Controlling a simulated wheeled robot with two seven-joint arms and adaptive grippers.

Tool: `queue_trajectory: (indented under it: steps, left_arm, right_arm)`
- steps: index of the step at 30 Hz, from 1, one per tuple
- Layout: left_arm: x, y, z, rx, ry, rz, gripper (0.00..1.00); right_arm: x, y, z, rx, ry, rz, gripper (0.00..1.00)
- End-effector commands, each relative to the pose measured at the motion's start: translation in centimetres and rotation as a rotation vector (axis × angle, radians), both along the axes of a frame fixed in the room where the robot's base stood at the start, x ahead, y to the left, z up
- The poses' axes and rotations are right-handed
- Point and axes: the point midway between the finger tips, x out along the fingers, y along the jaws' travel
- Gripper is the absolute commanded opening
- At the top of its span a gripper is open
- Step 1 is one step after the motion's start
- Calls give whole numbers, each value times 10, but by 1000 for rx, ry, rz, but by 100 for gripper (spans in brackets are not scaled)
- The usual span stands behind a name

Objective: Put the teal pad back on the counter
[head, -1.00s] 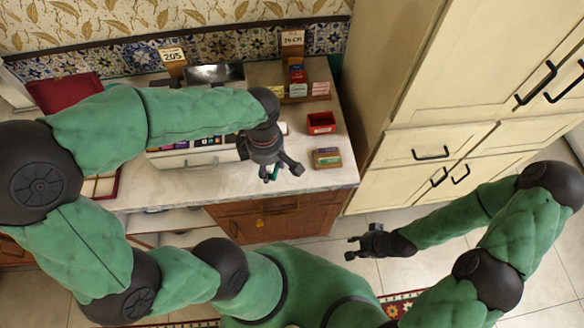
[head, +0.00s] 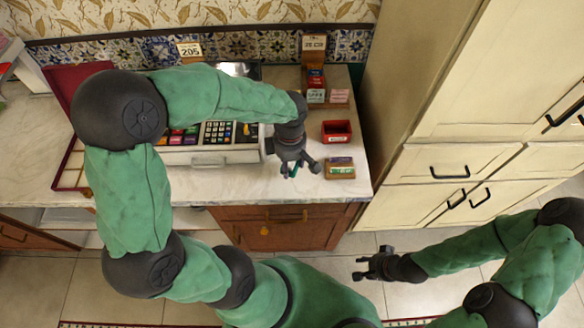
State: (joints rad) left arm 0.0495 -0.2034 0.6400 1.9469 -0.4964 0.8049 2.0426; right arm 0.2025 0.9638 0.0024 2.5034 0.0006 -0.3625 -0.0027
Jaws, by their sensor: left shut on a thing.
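My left gripper (head: 298,169) is shut on the small teal pad (head: 293,171), over the front part of the counter (head: 238,184). Only a sliver of the pad shows between the dark fingers; the rest is hidden. I cannot tell whether the pad touches the counter top. My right gripper (head: 360,268) is low over the floor, in front of the cabinets and well away from the counter; its fingers look apart and empty.
A cash register (head: 215,158) stands left of my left gripper. A small wooden tray (head: 340,174) lies just right of it, with a red box (head: 336,131) behind. A tall cream cabinet (head: 420,90) bounds the counter on the right. Bare counter shows along the front edge.

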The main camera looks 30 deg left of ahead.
Motion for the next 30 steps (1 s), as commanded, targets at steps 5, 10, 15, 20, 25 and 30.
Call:
queue_trajectory:
  steps: [5, 10, 15, 20, 25, 30]
  left_arm:
    - [14, 5, -19, 0, 1, 1, 22]
    - [19, 6, -24, 0, 0, 1, 22]
    - [24, 8, -47, 0, 2, -1, 22]
    - [24, 8, -62, -1, 0, 1, 22]
    - [24, 8, -60, -1, -1, 1, 22]
    - [24, 8, -63, 0, -1, 1, 22]
  right_arm:
    - [0, 0, -6, 0, 0, 0, 39]
    - [0, 0, -8, 0, 0, 0, 39]
    - [0, 0, -16, 0, 0, 0, 39]
    - [0, 0, -22, 0, 0, 0, 39]
    - [0, 0, -21, 0, 0, 0, 39]
    - [0, 0, -24, 0, 0, 0, 39]
